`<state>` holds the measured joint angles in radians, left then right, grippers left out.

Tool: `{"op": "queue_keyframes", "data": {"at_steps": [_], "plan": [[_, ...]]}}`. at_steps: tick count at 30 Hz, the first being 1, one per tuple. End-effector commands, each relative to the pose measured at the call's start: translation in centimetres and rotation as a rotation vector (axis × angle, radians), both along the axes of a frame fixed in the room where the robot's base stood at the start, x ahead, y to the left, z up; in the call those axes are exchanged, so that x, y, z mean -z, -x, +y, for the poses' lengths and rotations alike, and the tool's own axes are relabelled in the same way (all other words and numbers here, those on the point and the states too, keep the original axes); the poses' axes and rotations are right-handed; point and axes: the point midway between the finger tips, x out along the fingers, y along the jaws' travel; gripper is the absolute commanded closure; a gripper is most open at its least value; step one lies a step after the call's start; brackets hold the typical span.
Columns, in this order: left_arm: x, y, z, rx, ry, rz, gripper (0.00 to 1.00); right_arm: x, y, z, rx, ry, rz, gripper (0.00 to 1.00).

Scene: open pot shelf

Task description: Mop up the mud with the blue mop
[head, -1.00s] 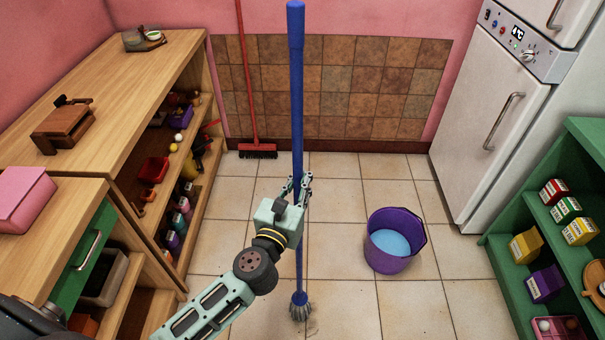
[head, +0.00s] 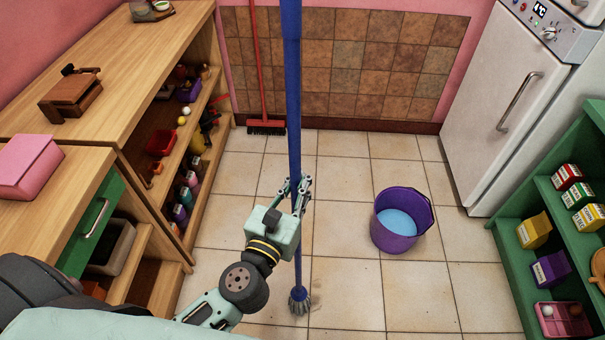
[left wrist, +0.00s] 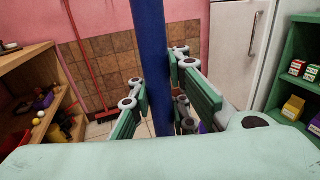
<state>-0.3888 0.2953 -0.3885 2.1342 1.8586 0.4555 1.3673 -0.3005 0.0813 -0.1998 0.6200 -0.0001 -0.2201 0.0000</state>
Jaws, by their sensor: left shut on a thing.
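The blue mop (head: 292,110) stands nearly upright in the head view, its grey strand head (head: 299,302) low at the tiled floor. My left gripper (head: 293,188) is shut on the mop's handle about midway down. The left wrist view shows the blue handle (left wrist: 151,60) between the green finger pads. A faint brownish smudge, perhaps the mud (head: 316,294), shows on the floor just right of the mop head. My right gripper is not in view.
A purple bucket (head: 396,222) of blue water stands on the floor to the right. A red broom (head: 265,126) leans at the back wall. Wooden shelving (head: 150,150) lines the left, a fridge (head: 500,110) and green shelf (head: 520,220) the right.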

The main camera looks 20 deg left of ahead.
Motion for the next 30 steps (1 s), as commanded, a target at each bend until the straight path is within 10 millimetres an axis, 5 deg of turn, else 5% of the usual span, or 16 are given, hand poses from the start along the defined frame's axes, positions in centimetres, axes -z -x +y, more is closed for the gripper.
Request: {"op": "queue_keyframes", "data": {"at_steps": [30], "plan": [[0.4, 7.3, -0.6, 0.0, 0.001, 0.012, 1.0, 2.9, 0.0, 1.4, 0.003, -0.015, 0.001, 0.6]]}}
